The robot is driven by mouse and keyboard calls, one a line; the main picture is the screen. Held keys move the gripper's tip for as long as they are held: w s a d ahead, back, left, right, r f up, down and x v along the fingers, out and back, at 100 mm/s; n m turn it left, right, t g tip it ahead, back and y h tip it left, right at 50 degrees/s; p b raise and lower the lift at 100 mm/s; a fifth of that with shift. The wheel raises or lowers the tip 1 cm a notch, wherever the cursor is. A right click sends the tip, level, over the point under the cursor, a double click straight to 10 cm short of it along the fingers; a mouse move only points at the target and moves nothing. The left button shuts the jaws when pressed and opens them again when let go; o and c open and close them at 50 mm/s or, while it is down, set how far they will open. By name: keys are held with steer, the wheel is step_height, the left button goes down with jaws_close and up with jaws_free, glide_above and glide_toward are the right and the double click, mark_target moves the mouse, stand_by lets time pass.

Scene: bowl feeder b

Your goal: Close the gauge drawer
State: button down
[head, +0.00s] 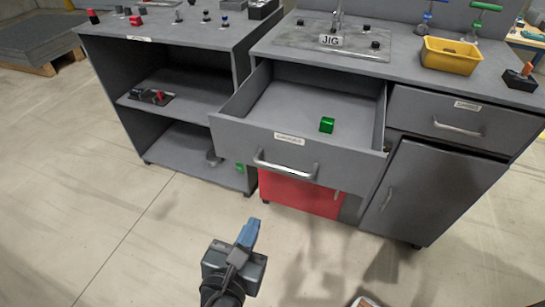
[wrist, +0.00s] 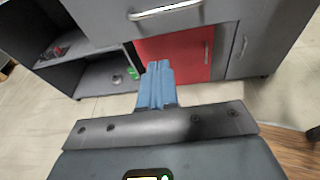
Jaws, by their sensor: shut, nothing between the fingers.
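The gauge drawer (head: 300,150) is a grey drawer pulled well out of the bench in the head view. Its front has a small label and a silver bar handle (head: 286,170); the handle also shows at the top of the wrist view (wrist: 165,10). A green cube (head: 327,125) lies inside the drawer. My gripper (head: 248,232) has blue fingers that are shut and empty. It is in front of the drawer, nearer to me and apart from it. In the wrist view the fingers (wrist: 157,80) appear below the drawer front.
A red cabinet (head: 300,193) stands under the drawer. A grey drawer (head: 450,120) and a door (head: 430,190) at the right are shut. An open shelf unit (head: 180,100) stands at the left. A yellow bin (head: 450,55) sits on the bench. The floor before the drawer looks clear.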

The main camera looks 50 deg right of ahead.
step_height(320, 180, up, 3)
glide_toward(284, 150)
step_height(284, 150, down, 4)
steer(key=w+d, duration=0.1)
steer(key=d, duration=0.1)
steer(key=shift+w+a+r+g+h, duration=0.15)
steer(key=shift+w+a+g+h, duration=0.1)
steer(key=shift+g+h, duration=0.15)
steer(key=shift+d, duration=0.1)
